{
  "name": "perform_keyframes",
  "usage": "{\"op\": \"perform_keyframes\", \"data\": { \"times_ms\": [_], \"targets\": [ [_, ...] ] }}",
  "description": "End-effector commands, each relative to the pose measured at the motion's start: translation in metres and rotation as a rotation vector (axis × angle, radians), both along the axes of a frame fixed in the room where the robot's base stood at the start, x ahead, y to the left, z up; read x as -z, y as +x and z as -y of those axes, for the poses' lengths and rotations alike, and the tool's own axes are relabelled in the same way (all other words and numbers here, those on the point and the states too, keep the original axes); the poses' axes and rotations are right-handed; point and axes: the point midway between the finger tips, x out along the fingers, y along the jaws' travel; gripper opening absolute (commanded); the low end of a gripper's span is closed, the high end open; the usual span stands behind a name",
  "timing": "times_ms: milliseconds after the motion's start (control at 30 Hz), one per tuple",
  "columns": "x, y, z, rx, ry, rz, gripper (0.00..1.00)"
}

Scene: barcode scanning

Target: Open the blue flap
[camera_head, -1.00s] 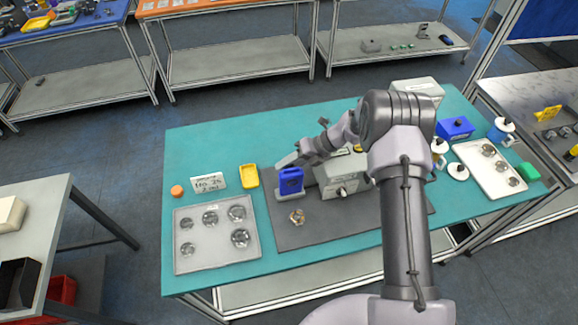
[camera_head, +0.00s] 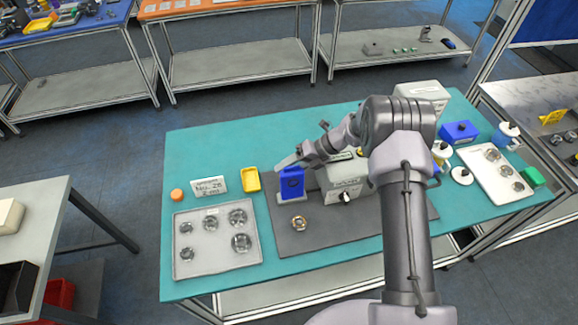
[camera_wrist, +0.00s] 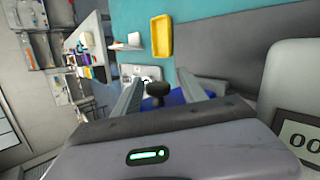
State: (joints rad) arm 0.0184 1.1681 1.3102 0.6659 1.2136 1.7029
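The blue flap (camera_head: 291,184) stands upright at the left of the grey mat, beside a pale grey box-shaped device (camera_head: 345,178). My gripper (camera_head: 284,162) is just above and behind the flap's top edge. In the wrist view, my gripper's two fingers (camera_wrist: 166,98) are spread apart, with a black knob (camera_wrist: 158,89) between them. I cannot tell whether a finger touches the knob.
A metal ring (camera_head: 299,223) lies on the grey mat (camera_head: 320,243). A yellow tray (camera_head: 250,180), a white placard (camera_head: 209,187) and a pale tray (camera_head: 216,262) of round metal parts lie to the left. The device's display (camera_wrist: 301,137) is close at the right in the wrist view.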

Motion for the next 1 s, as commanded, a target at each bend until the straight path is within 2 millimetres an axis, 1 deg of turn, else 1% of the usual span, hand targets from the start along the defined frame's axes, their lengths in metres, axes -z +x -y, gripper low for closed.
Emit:
{"op": "perform_keyframes", "data": {
  "times_ms": [267, 367, 467, 667, 900, 1000],
  "targets": [
    [-0.003, 0.001, 0.000, 0.003, 0.002, 0.002, 0.50],
    [-0.008, 0.002, 0.005, 0.003, 0.003, 0.004, 0.50],
    [-0.020, 0.003, 0.017, 0.004, 0.003, 0.005, 0.50],
    [-0.052, 0.005, 0.052, 0.005, 0.003, 0.006, 0.50],
    [-0.094, 0.006, 0.097, 0.003, 0.001, 0.006, 0.50],
    [-0.109, 0.007, 0.112, 0.003, 0.002, 0.003, 0.50]
  ]
}}
